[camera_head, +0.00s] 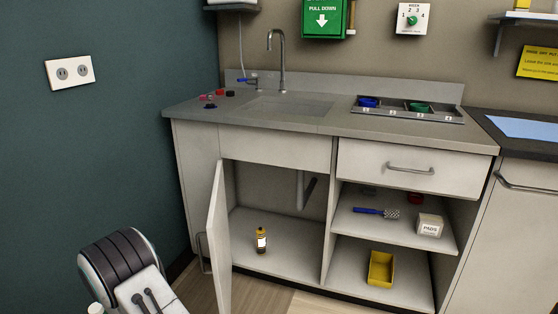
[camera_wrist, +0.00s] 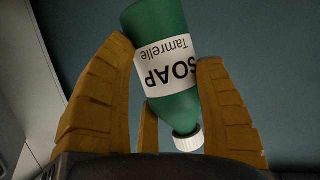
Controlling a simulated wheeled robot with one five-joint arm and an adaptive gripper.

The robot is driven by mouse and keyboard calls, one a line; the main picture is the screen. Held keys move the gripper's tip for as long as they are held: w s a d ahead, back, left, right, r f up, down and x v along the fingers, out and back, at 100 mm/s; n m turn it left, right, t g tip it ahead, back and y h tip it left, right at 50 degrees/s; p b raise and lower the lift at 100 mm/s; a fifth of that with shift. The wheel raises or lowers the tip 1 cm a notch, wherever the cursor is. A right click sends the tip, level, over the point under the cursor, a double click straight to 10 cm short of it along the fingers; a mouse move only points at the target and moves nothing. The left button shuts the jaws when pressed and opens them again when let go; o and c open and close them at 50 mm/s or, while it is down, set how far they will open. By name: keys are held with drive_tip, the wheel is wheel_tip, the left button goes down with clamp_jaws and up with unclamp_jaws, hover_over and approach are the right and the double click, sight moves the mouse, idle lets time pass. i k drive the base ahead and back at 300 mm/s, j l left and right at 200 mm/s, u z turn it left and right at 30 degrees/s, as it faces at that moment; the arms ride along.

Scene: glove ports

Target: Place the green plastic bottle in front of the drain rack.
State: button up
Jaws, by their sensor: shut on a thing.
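The green plastic bottle (camera_wrist: 176,108) has a white SOAP label and a white cap. In the wrist view it is tilted, its label upside down and its cap toward the lower right. My gripper (camera_wrist: 164,52) is shut on it, with brown fingers on both sides. The head view shows neither bottle nor gripper; part of my arm is at its lower left. A long grey tray-like rack (camera_head: 386,111) with compartments, holding a blue and a green item, is set at the counter's right. I cannot tell whether this is the drain rack.
The sink (camera_head: 290,106) with its tap (camera_head: 283,62) is left of the rack. Small red and dark pieces (camera_head: 211,99) lie on the counter's left. The cabinet door (camera_head: 217,230) stands open; a yellow-brown bottle (camera_head: 261,240) is inside. Counter front has free room.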

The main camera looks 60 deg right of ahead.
sight(379, 124)
drive_tip(key=k+l, duration=0.15)
drive_tip(key=l, duration=0.2)
drive_tip(key=k+l, duration=0.2)
drive_tip(key=l, duration=0.15)
drive_tip(key=k+l, duration=0.15)
drive_tip(key=l, duration=0.25)
drive_tip(key=k+l+z, duration=0.1)
drive_tip(key=l, duration=0.25)
drive_tip(key=k, duration=0.05)
